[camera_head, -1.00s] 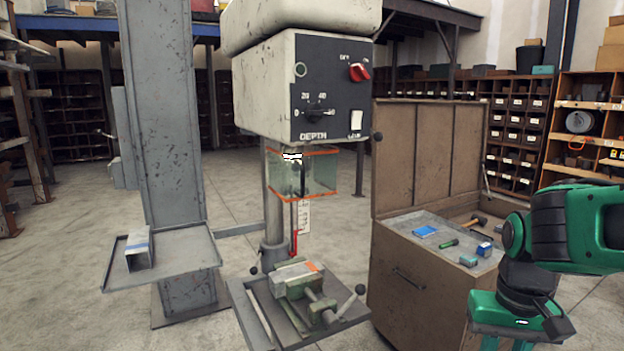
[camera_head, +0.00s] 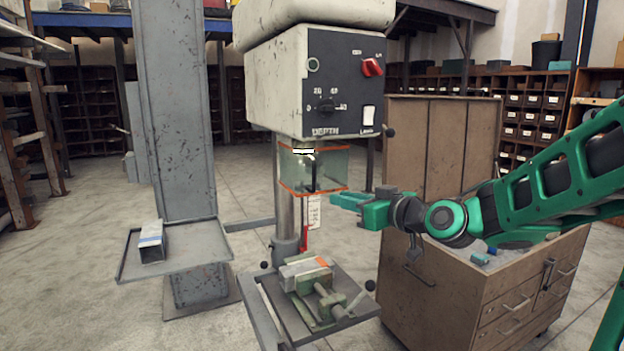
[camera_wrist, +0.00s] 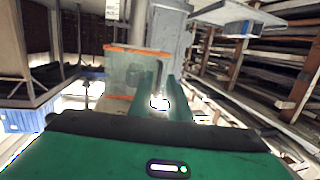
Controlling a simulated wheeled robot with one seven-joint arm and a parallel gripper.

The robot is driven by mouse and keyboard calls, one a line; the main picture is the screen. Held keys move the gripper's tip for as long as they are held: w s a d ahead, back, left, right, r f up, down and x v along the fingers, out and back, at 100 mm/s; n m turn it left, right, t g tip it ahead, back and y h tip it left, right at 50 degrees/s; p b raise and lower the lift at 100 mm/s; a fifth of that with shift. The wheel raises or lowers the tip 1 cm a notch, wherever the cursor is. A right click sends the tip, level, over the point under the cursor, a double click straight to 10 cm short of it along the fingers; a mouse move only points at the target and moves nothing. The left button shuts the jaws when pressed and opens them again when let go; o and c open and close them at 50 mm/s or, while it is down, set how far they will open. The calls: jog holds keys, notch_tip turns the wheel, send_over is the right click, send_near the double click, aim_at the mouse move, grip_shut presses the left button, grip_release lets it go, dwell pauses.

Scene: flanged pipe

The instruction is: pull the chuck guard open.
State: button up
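The chuck guard (camera_head: 328,168) is a clear box with orange edges, hanging around the chuck under the drill press head. It appears shut. In the wrist view the guard (camera_wrist: 122,76) stands ahead, left of my fingers. My gripper (camera_head: 338,200) is just right of the guard's lower right corner in the head view, pointing left. I cannot tell whether the right finger or left finger is near enough to touch the guard.
The drill press head (camera_head: 315,80) with its dials is above. A vise (camera_head: 312,285) sits on the press table below. A grey side tray (camera_head: 195,255) is at left.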

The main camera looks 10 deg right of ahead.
aim_at(314, 175)
jog(key=shift+t+y, duration=0.3)
jog(key=shift+t, duration=0.5)
jog(key=w+a+r, duration=0.1)
jog(key=w, duration=0.2)
jog(key=w+a+r, duration=0.1)
jog(key=w+a, duration=0.1)
jog(key=w, duration=0.2)
jog(key=w+a+r, duration=0.1)
jog(key=w+a, duration=0.1)
jog(key=w, duration=0.1)
jog(key=shift+w, duration=0.4)
grip_shut()
